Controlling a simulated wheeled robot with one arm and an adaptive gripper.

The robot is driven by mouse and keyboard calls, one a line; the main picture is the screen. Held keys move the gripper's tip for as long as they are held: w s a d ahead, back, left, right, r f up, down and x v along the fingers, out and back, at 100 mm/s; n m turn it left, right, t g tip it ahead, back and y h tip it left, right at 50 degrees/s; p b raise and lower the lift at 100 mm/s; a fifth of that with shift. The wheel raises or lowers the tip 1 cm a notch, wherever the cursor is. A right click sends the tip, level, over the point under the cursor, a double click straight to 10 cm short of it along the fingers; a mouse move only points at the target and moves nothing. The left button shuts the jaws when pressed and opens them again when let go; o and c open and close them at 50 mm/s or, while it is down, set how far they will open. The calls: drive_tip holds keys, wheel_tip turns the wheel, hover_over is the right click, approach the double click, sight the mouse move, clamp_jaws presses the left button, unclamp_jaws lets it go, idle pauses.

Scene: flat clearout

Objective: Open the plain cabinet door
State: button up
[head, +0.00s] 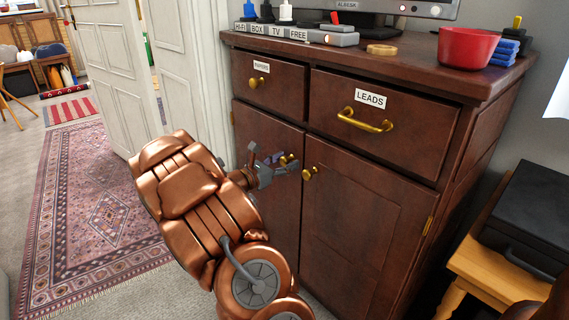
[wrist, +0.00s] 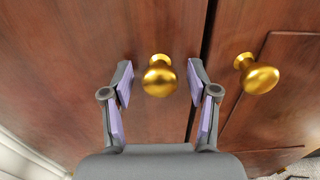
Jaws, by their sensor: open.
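The dark wood cabinet has two lower doors, both looking closed. The left door (head: 270,138) has a plain flat face and also fills the left of the wrist view (wrist: 60,60). Its round brass knob (wrist: 159,76) sits between the fingers of my gripper (wrist: 160,85), with a gap on each side. In the head view my gripper (head: 278,164) is at this knob and partly covers it. My gripper is open and holds nothing. My arm hides the lower part of the left door.
The right door (head: 350,225) has a framed panel and its own brass knob (wrist: 256,77), close to my right finger. Above are a drawer marked LEADS (head: 385,115) and a smaller drawer (head: 275,85). A red pot (head: 467,48) stands on top. A wooden stool (head: 485,275) stands at the right.

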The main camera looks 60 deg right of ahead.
clamp_jaws()
idle(0.4)
